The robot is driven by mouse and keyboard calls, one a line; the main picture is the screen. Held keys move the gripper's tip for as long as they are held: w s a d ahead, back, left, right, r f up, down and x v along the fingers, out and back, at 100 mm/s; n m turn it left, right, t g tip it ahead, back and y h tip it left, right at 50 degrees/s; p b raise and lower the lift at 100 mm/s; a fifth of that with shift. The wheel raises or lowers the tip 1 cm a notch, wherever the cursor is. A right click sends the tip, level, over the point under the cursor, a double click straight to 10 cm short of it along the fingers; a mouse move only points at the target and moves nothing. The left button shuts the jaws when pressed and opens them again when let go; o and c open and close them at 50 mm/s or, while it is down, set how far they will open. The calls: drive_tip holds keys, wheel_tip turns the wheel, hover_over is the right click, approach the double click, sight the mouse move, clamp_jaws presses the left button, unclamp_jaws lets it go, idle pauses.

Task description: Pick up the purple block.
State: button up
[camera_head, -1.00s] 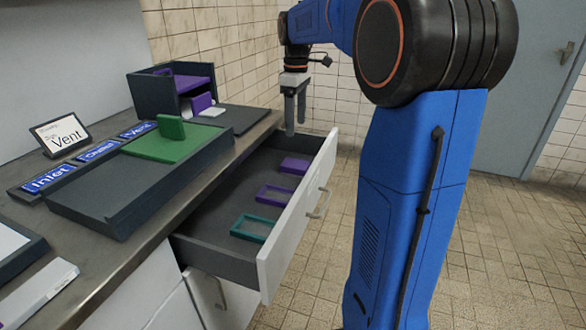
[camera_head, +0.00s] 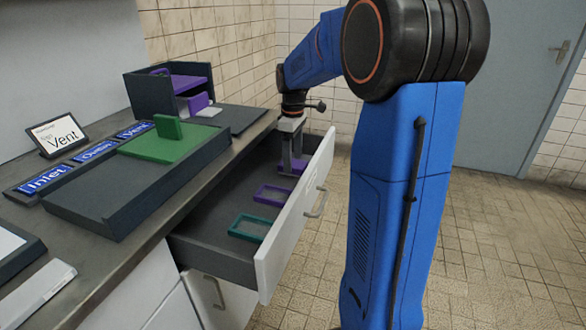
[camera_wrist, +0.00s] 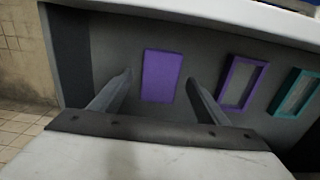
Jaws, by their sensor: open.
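The purple block (camera_wrist: 161,75) is a flat solid rectangle lying on the floor of the open drawer (camera_head: 215,228). In the wrist view it lies between my two open fingers and a little beyond their tips, with a gap on each side. My gripper (camera_wrist: 160,82) points down into the drawer and holds nothing. In the head view my gripper (camera_head: 292,168) is at the far end of the drawer and hides most of the block; a little purple shows around the fingers.
A purple frame (camera_head: 272,195) and a teal frame (camera_head: 250,228) lie nearer in the drawer. The drawer's white front (camera_head: 290,225) and dark sides stand close around my gripper. The counter beside it holds a dark tray with a green plate (camera_head: 165,147) and a dark box (camera_head: 150,95).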

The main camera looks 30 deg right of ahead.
sight(293, 163)
drive_tip(key=shift+f, duration=0.7)
drive_tip(key=shift+c, duration=0.4)
drive_tip(key=c, duration=1.1)
drive_tip(key=shift+r, duration=0.15)
wheel_tip(293, 163, up, 10)
drive_tip(key=shift+f, duration=0.1)
drive_tip(key=shift+o, duration=0.8)
